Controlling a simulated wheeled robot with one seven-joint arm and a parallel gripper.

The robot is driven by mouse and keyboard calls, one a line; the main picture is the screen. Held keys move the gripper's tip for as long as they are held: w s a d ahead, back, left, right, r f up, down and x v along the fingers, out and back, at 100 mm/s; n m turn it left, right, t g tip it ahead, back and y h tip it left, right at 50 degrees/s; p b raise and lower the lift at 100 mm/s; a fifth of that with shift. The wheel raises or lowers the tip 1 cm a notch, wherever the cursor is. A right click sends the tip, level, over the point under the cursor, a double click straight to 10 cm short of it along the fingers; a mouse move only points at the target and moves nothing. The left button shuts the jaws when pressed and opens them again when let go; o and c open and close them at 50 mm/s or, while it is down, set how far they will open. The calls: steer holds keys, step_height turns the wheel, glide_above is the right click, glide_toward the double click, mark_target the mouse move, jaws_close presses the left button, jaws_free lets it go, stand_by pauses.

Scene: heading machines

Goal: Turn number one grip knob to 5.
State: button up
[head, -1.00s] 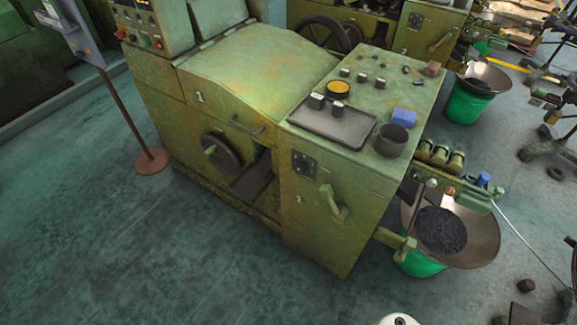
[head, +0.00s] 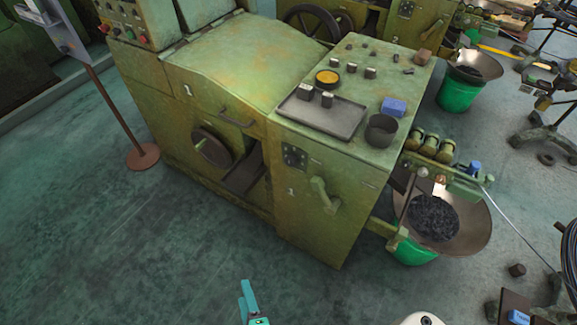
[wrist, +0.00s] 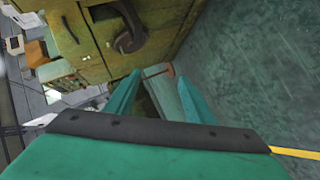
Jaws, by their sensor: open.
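The green machine marked 1 (head: 235,65) stands ahead in the head view. A round dark knob with a grip bar (head: 212,147) is on its front, left of an open chute. A green angled lever handle (head: 324,195) is on the right front panel, near another 1. I cannot tell which of them is the grip knob, and no 5 is readable. My gripper (head: 250,305) shows teal at the bottom of the head view, well short of the machine. In the wrist view my gripper (wrist: 159,76) is open, with nothing visibly held between its fingers.
A dark tray (head: 317,117), a cup (head: 381,131) and a blue block (head: 393,107) sit on the machine top. A wide pan (head: 475,230) over a green bucket stands at its right. A sign post (head: 108,100) stands left. The floor in front is clear.

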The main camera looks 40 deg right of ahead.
steer(key=w+d+f+n+g+h, duration=0.1)
steer(key=w+d+n+h, duration=0.3)
steer(key=w+d, duration=0.4)
steer(key=n+g+h, duration=0.4)
steer(key=n+h, duration=0.1)
steer(key=h, duration=0.5)
glide_toward(289, 164)
steer(key=x, duration=0.9)
steer(key=shift+a, duration=0.1)
steer(key=c, duration=1.1)
